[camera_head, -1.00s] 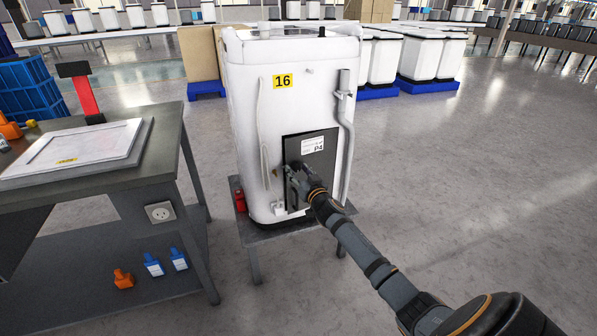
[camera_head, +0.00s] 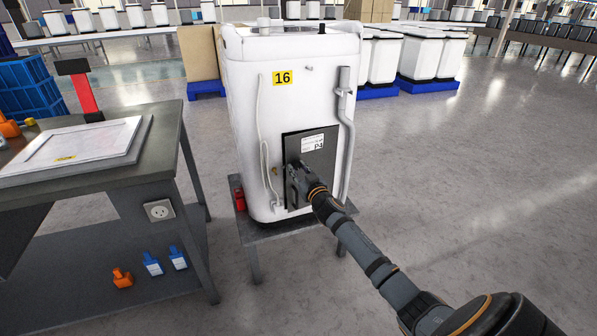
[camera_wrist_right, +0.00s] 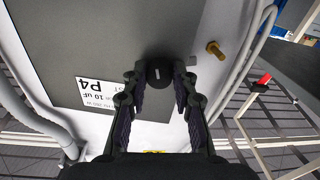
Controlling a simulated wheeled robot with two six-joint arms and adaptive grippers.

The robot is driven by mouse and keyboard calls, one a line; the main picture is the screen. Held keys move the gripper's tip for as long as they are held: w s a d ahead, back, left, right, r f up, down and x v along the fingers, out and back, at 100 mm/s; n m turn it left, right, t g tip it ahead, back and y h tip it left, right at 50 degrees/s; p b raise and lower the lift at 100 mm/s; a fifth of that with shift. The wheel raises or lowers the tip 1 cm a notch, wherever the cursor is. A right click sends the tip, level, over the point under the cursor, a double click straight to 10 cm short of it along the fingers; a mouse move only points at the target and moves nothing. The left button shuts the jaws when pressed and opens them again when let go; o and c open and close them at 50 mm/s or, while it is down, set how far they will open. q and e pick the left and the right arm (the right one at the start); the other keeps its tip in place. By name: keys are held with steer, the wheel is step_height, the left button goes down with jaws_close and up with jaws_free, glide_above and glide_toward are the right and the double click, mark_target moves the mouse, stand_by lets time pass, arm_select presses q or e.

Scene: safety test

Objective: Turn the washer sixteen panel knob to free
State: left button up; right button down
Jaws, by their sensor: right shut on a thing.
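The washer (camera_head: 300,95) is white, carries a yellow 16 label (camera_head: 283,78), and stands upright on a grey stand. A grey panel (camera_head: 322,157) marked P4 is on its facing side; the panel also fills the upper left of the right wrist view (camera_wrist_right: 90,35). The round black knob (camera_wrist_right: 158,72) has a small light mark on its face. My right gripper (camera_wrist_right: 160,85) is shut on the knob, one finger on each side; in the head view the gripper (camera_head: 294,178) hides it. My left gripper is not in view.
A brass fitting (camera_wrist_right: 215,50) sticks out beside the panel. A grey hose (camera_head: 347,135) runs down the washer's right side. A workbench (camera_head: 165,150) with a white panel stands at left. A red object (camera_head: 240,199) sits on the stand's left edge. Floor at right is clear.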

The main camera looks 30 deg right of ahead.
steer(key=n, duration=0.3)
steer(key=shift+n+b, duration=0.3)
steer(key=shift+n, duration=0.6)
steer(key=n, duration=0.2)
steer(key=shift+n+y, duration=0.3)
steer(key=shift+n, duration=0.1)
steer(key=n, duration=0.3)
steer(key=shift+d, duration=0.1)
steer(key=shift+n, duration=1.6)
steer(key=shift+n+t+y, duration=0.3)
steer(key=shift+n, duration=0.5)
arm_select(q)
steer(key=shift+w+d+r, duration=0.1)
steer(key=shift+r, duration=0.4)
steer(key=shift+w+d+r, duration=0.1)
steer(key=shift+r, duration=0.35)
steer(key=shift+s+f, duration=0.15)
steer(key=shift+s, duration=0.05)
